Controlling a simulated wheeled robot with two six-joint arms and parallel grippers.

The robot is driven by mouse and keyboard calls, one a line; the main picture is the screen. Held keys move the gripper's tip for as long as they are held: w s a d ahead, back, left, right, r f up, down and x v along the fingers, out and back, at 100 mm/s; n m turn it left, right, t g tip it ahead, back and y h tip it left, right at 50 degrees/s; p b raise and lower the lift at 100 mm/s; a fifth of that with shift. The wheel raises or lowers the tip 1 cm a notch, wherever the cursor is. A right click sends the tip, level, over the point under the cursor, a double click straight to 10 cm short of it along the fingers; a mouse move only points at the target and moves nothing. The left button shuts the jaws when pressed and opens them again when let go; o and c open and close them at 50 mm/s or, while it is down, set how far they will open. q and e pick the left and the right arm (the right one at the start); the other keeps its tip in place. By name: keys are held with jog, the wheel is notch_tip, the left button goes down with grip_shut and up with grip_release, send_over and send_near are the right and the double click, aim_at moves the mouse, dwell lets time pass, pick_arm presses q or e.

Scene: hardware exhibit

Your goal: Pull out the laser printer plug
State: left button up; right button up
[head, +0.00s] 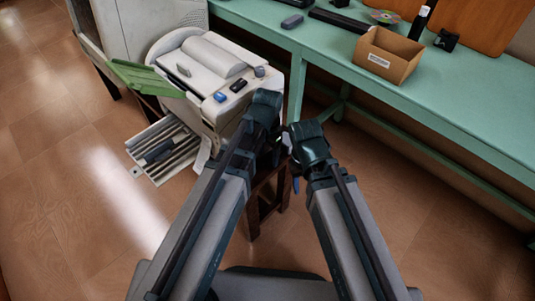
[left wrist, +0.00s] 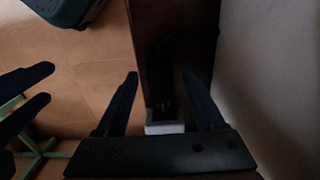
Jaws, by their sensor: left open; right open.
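The laser printer (head: 222,72) is a white machine with an open green flap, on a dark wooden stand. In the left wrist view a dark plug (left wrist: 166,92), with a dark cable above it, shows faintly at a small white block, seemingly the socket (left wrist: 164,128). My left gripper (left wrist: 162,98) is open, its fingers spread on either side of the plug; I cannot tell whether they touch it. In the head view my left gripper's fingers are mostly hidden by the arms near the printer's side. My right gripper (head: 290,178) is open and empty beside it.
A brown wooden panel (left wrist: 178,45) stands close to the left gripper, with a pale wall-like surface (left wrist: 268,80) to its right. A green table (head: 445,110) holds a cardboard box (head: 388,56). The tiled floor (head: 70,210) at left is clear.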

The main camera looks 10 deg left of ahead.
aim_at(267, 158)
pick_arm(q)
notch_tip(267, 158, up, 14)
jog(key=p, duration=1.3)
jog(key=shift+f, duration=0.25)
jog(key=s+n+y, duration=0.1)
jog(key=s+n, duration=0.3)
jog(key=s, duration=0.7)
notch_tip(267, 158, up, 13)
jog(key=p, duration=1.3)
jog(key=shift+w+r, duration=0.15)
jog(key=shift+w, duration=0.3)
dwell(0.4)
